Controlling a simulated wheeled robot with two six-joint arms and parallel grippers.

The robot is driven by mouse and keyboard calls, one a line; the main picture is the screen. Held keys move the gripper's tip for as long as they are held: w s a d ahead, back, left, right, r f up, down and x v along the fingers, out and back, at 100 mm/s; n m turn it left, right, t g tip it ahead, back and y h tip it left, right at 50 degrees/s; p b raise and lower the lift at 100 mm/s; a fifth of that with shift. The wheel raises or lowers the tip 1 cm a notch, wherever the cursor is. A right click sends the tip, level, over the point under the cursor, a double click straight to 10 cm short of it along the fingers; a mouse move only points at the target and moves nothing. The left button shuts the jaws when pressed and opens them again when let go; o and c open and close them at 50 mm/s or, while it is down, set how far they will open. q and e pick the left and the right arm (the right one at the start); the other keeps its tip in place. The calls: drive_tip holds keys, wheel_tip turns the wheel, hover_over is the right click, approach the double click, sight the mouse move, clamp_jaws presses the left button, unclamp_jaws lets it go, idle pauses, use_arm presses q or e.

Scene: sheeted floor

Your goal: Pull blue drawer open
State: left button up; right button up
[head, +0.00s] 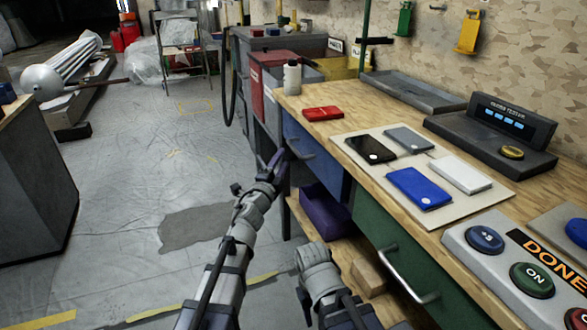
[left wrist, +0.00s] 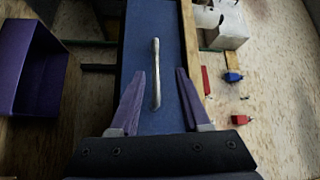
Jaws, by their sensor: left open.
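The blue drawer (head: 328,174) is under the wooden workbench top, and its front looks flush with the bench, so it appears closed. Its metal handle (head: 300,150) is partly beside my fingers in the head view. My left gripper (head: 271,163) is open at the drawer front. In the left wrist view, the pale bar handle (left wrist: 155,75) stands out against the blue drawer front (left wrist: 172,30), and its lower end lies between the two spread purple fingers of the left gripper (left wrist: 158,90). I cannot tell any contact. No right gripper fingers show.
A green drawer (head: 372,225) with a metal handle (head: 405,275) is nearer on the right. A purple bin (head: 325,212) sits on the shelf below. The bench top holds a red item (head: 323,112), coloured cases and a tester (head: 490,130). The floor at left is open.

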sight(294, 150)
use_arm(q)
drive_tip(key=shift+m+h, duration=0.5)
drive_tip(key=shift+m, duration=0.1)
drive_tip(key=shift+d+f+p+x, duration=0.1)
drive_tip(key=shift+d+f+x, duration=0.05)
drive_tip(key=shift+x, duration=1.2)
drive_tip(key=shift+d+f+p+x, duration=0.1)
drive_tip(key=shift+f+p+x, duration=0.05)
drive_tip(key=shift+x, duration=1.15)
drive_tip(key=shift+d+f+p+x, duration=0.1)
drive_tip(key=shift+d+f+x, duration=0.1)
drive_tip(key=shift+x, duration=1.15)
drive_tip(key=shift+s, duration=0.1)
drive_tip(key=shift+c, duration=0.4)
clamp_jaws()
